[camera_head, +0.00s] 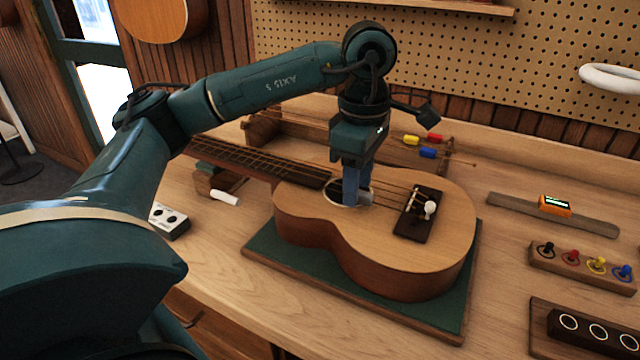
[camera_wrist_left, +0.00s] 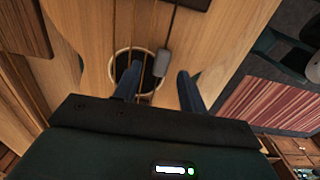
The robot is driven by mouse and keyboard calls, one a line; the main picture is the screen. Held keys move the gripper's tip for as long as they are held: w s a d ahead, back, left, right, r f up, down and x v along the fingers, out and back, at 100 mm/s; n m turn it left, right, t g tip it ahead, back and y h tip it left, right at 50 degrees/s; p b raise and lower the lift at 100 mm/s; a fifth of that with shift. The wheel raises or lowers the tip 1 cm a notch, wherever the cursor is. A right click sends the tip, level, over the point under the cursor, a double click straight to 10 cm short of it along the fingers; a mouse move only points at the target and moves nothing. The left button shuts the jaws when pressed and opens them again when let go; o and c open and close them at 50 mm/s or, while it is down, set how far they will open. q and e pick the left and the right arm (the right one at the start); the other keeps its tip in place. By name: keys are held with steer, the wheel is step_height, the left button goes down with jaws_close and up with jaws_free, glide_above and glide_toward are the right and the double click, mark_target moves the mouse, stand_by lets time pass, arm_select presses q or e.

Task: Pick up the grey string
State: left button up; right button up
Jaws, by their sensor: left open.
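The ukulele (camera_head: 390,250) lies on a green mat (camera_head: 300,275) on the bench. My left gripper (camera_head: 356,192) points down over its sound hole, fingers apart. In the left wrist view the gripper (camera_wrist_left: 158,85) is open. A small grey tag (camera_wrist_left: 161,62) on a dark cord shows between its fingertips, which I take for the grey string; the cord runs toward the bridge. The tag also shows in the head view (camera_head: 366,199), beside the fingers and partly hidden. I cannot tell whether a finger touches it. My right gripper is not in view.
A wooden rack with yellow (camera_head: 411,140), red (camera_head: 433,137) and blue (camera_head: 427,152) tags stands behind the ukulele. A white peg (camera_head: 430,208) is at the bridge (camera_head: 417,222). A tuner (camera_head: 555,205) and a peg block (camera_head: 583,268) lie at right.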

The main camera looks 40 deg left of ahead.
arm_select(q)
steer(key=shift+f, duration=0.4)
jaws_close()
